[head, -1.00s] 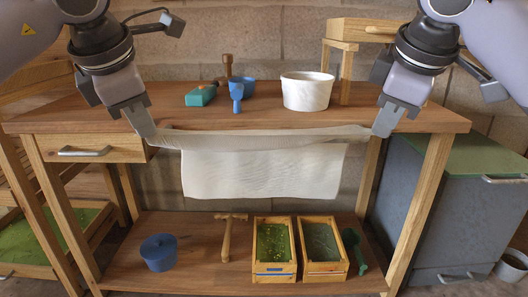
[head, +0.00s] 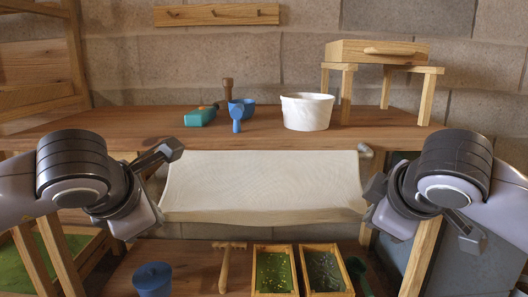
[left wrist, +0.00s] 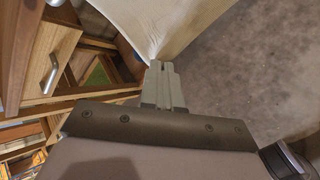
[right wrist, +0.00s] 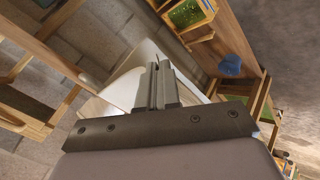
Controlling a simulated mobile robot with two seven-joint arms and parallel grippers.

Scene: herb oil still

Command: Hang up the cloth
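The cream cloth (head: 262,182) hangs spread between my two grippers, in front of the bench and below its top, sagging along its lower edge. In the left wrist view my left gripper (left wrist: 160,66) is shut on one corner of the cloth (left wrist: 165,25). In the right wrist view my right gripper (right wrist: 158,70) has its fingers together, with the cloth (right wrist: 125,88) at and behind the tips. In the head view my arms largely hide the fingers. A wooden rail with several pegs (head: 217,14) is on the stone wall above the bench; its pegs are empty.
The lower shelf holds a blue pot (head: 152,279) and planted boxes (head: 274,270). The wall below the rail is clear.

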